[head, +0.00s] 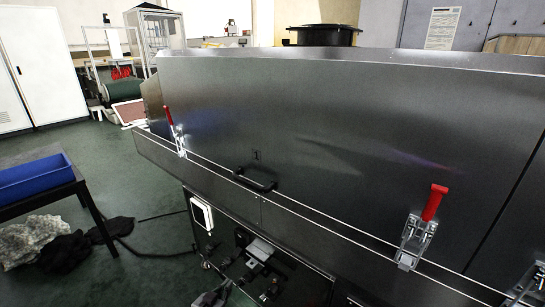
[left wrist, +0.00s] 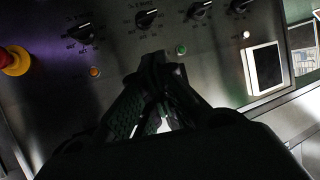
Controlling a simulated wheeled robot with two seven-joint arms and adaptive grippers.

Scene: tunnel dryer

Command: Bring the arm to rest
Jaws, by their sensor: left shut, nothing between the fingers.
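My left gripper (left wrist: 158,65) shows dark in the left wrist view, its fingers brought together with nothing between them. Behind the fingers is a control panel (left wrist: 115,62) with several black rotary knobs, an orange button (left wrist: 95,71) and a green button (left wrist: 181,50). Whether the fingertips touch the panel I cannot tell. In the head view my left arm and gripper are low near the panel under the metal hood, dark and hard to separate from the panel's parts. My right gripper is in neither view.
The metal hood (head: 330,130) has red-handled clamps (head: 414,235) and a black handle (head: 256,181). A red emergency knob (left wrist: 14,61) and white display (left wrist: 264,68) flank the panel. A blue tray (head: 38,176) stands on a table at left.

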